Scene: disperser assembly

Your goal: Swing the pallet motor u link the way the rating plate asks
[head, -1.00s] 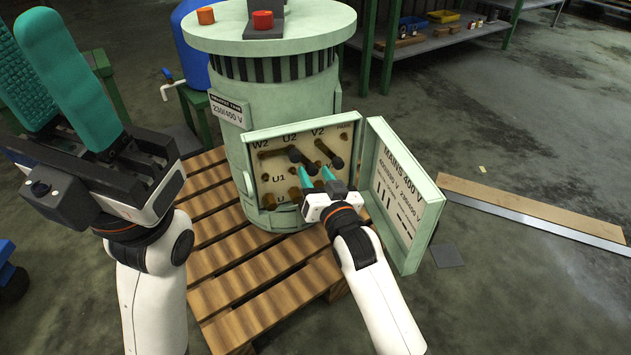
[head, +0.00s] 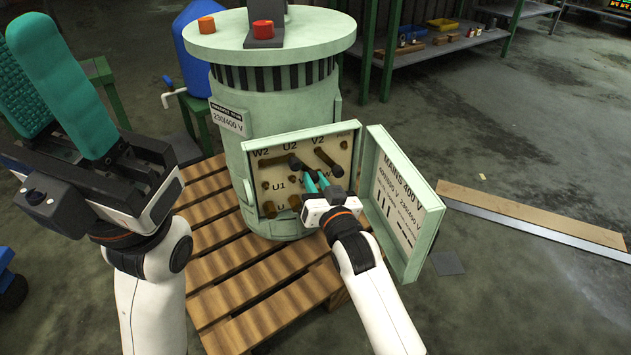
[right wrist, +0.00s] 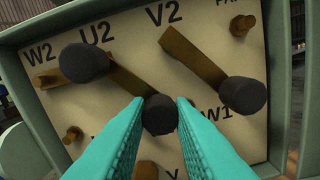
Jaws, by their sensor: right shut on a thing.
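The green motor (head: 270,105) stands on the pallet with its terminal box open. The rating plate (head: 228,118) reads 230/400 V; the lid card (head: 398,195) reads MAINS 400 V. The u link (right wrist: 122,84) runs from under a black knob (right wrist: 84,62) at U2 down right to another black knob (right wrist: 160,114). My right gripper (head: 312,178) is shut on this lower knob, one teal finger on each side. The v link (right wrist: 195,58) slants from V2 to its own knob (right wrist: 243,95). My left gripper (head: 32,45) is open and empty at upper left.
The open lid (head: 435,225) stands close to the right of my right arm. The wooden pallet (head: 215,290) lies beneath the motor. A shelf (head: 440,47) with bins stands behind. A plank (head: 530,212) lies on the floor at right.

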